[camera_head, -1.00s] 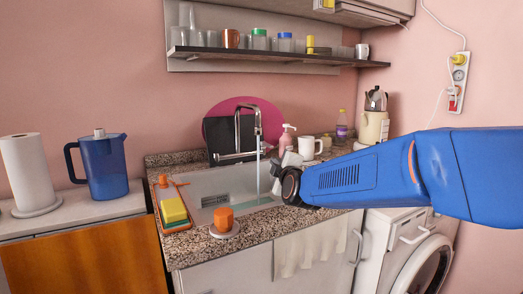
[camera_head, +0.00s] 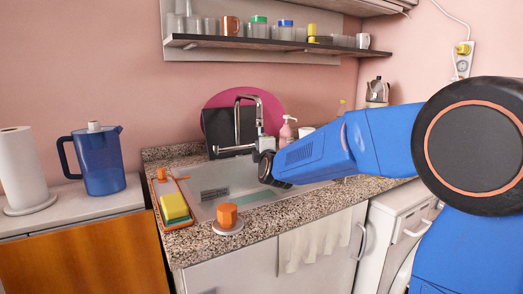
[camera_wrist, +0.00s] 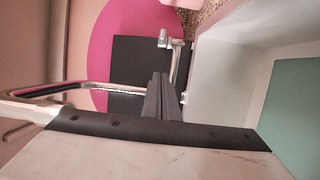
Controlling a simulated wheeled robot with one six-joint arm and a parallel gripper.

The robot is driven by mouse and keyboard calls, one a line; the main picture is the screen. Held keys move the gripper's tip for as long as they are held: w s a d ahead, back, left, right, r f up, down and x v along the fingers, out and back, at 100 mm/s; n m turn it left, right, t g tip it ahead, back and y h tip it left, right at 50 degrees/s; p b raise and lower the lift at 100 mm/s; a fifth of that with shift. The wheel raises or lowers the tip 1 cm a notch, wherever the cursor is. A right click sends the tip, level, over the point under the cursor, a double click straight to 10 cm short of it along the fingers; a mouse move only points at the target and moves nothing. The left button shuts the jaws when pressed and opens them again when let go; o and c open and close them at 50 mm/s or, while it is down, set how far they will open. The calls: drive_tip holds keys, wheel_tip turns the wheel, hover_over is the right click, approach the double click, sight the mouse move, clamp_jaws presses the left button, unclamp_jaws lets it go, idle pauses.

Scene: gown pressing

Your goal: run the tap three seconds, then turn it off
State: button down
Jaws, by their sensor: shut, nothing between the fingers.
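The chrome tap (camera_head: 239,122) stands at the back of the sink (camera_head: 210,198), with a tall bent neck and a low horizontal bar. In the wrist view its bent tube (camera_wrist: 85,88) comes in from the left, and a short T-shaped chrome piece (camera_wrist: 174,62) shows above my fingers. My gripper (camera_head: 264,141) is shut and empty, up close by the spout end of the tap. My fingers (camera_wrist: 160,80) overlap the tap in the wrist view; I cannot tell whether they touch it. My gripper covers the area under the spout, so I cannot tell whether water runs.
A sponge tray (camera_head: 157,195) lies left of the sink, and an orange-topped item (camera_head: 227,217) stands at its front edge. A pink soap bottle (camera_head: 287,133) stands behind my arm. A black board (camera_head: 217,133) and a pink disc (camera_head: 275,108) are behind the tap. A shelf (camera_head: 270,45) hangs above.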

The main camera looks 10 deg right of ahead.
drive_tip(key=shift+w+d, duration=1.95)
drive_tip(key=shift+w, duration=0.15)
drive_tip(key=shift+d, duration=0.1)
drive_tip(key=shift+w+d, duration=0.15)
drive_tip(key=shift+d, duration=0.85)
